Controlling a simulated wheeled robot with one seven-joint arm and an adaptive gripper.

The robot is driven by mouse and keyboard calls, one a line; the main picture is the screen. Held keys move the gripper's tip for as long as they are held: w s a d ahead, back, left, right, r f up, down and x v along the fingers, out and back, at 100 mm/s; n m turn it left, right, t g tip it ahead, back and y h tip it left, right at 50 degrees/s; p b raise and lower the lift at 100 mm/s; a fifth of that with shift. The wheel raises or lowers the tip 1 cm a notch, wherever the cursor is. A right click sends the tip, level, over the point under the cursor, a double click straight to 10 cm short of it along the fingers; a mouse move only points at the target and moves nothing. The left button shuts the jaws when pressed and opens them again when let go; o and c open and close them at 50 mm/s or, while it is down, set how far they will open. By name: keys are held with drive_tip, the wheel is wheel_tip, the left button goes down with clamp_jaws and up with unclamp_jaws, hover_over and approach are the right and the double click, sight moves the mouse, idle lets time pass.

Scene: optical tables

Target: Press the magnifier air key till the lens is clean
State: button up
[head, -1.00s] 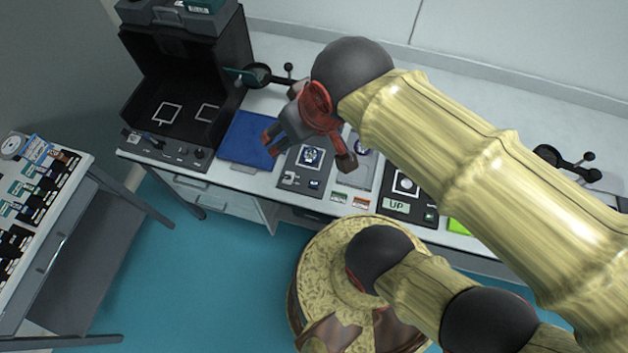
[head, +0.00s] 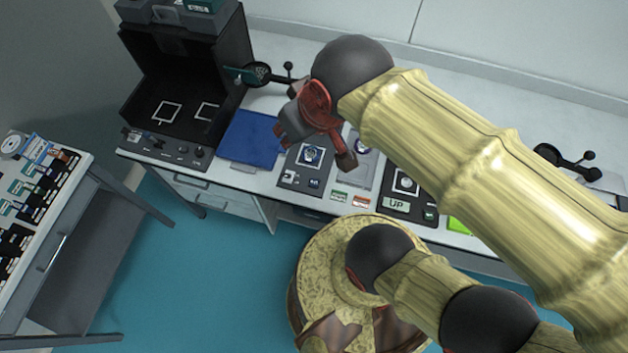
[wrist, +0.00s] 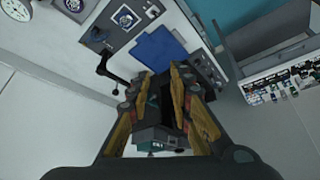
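A black magnifier (head: 258,74) with a round lens on a jointed arm stands at the back left of the bench, beside the black box. A teal piece lies across or next to its lens. Its arm also shows in the wrist view (wrist: 104,66), while its lens end is partly hidden by a finger. I cannot tell whether the lens is clean, and no air key can be made out with certainty. My gripper (head: 314,145) is open and empty above the bench, to the right of and apart from the magnifier. Its spread fingers also show in the wrist view (wrist: 160,82).
The black box (head: 180,85) has small controls along its front strip. A second black magnifier-like stand (head: 567,165) is at right. A side table (head: 55,225) stands left.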

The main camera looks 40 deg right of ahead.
clamp_jaws()
idle(1.3)
